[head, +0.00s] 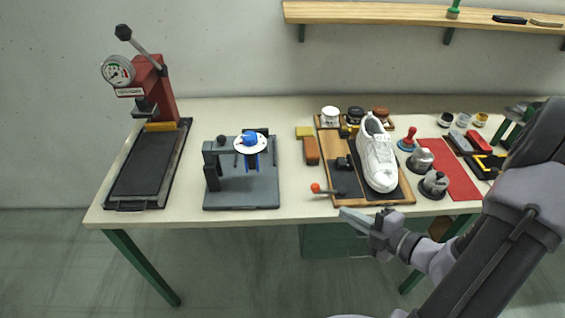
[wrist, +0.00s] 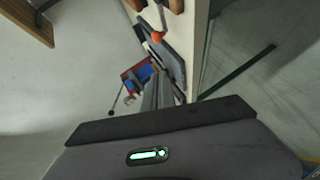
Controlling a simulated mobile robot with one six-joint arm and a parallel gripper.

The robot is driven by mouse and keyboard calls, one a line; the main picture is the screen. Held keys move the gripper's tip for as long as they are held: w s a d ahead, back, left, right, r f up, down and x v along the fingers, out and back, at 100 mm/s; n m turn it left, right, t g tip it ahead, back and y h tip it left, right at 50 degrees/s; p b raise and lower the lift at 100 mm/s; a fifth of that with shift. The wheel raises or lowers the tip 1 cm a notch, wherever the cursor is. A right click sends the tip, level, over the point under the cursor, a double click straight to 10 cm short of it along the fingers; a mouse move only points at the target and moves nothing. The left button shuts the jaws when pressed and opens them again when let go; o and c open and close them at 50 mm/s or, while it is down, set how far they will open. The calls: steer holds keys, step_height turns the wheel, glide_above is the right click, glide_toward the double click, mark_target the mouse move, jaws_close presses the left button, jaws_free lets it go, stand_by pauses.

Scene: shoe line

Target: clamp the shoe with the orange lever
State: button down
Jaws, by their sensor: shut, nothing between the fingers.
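The white shoe (head: 377,155) rests on a dark pad on the wooden board (head: 408,198), toward the right of the table. The lever with an orange ball knob (head: 315,188) lies low at the board's front left corner, its knob pointing left past the board's edge. The orange knob also shows in the wrist view (wrist: 157,37). A small dark block (head: 343,163) stands on the board left of the shoe. My gripper (head: 343,212) is shut and empty at the table's front edge, just right of and nearer than the knob, apart from it.
A red press with a gauge (head: 155,85) stands at the far left. A grey fixture with a blue part (head: 240,190) is left of the board. Tins, stamps and a red mat (head: 455,180) crowd the right. Table between fixture and board is mostly clear. A wooden shelf (head: 400,13) hangs above.

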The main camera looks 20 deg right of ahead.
steer(key=b+x, duration=0.2)
steer(key=x, duration=0.2)
steer(key=d+b+x, duration=0.1)
steer(key=x, duration=0.2)
steer(key=d+f+b+x, duration=0.1)
steer(key=b+x, duration=0.1)
steer(key=x, duration=0.2)
steer(key=shift+w+d+f+b, duration=0.2)
steer(key=shift+w+b, duration=0.15)
steer(key=shift+w, duration=0.6)
steer(key=shift+d, duration=0.1)
